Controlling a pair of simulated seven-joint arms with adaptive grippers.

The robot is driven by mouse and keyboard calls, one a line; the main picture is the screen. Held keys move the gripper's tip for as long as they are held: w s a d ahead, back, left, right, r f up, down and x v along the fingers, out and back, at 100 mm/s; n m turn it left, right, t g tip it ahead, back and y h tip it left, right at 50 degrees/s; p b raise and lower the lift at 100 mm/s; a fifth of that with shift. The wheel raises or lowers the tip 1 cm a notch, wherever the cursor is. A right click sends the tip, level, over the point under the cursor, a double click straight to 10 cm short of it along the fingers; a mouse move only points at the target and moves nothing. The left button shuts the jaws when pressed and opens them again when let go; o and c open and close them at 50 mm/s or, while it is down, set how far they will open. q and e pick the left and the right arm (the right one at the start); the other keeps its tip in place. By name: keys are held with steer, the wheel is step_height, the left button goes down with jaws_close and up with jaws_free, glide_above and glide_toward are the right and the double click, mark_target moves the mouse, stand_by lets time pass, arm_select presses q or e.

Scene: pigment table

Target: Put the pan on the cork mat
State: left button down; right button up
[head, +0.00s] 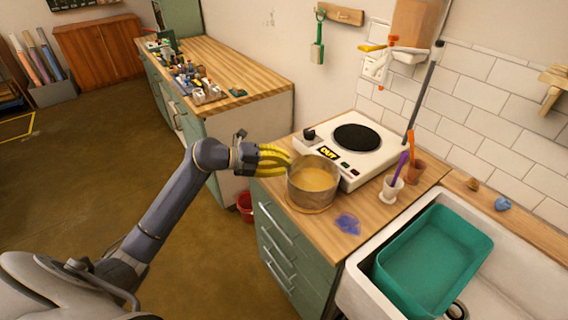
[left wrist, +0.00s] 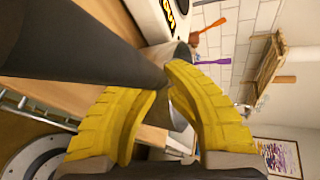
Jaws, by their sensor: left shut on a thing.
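The pan (head: 313,190) is a metal pot with a yellowish filling, upright at the left front of the wooden counter. It is partly visible beyond the fingers in the left wrist view (left wrist: 183,52). The round tan cork mat (head: 309,209) shows only as a thin rim under the pan; most of it is hidden. I cannot tell whether the pan touches it. My left gripper (head: 276,160), with yellow fingers, is shut on the pan at its left side. Its fingers (left wrist: 165,95) are close to the camera in the left wrist view. My right gripper is not in view.
A white hot plate (head: 374,163) stands behind the pan. A white cup (head: 390,190) with a purple tool and a brown cup (head: 414,171) stand to the right. A blue-purple pigment patch (head: 347,223) lies in front. A teal basin (head: 435,255) sits in the sink.

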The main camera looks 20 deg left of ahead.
arm_select(q)
steer(key=c, duration=1.4)
jaws_free()
steer(key=shift+s+f, duration=0.15)
steer(key=shift+f, duration=0.55)
steer(key=shift+c, duration=0.2)
steer(key=shift+o, duration=0.3)
steer(key=shift+d, duration=0.1)
steer(key=shift+r, duration=0.15)
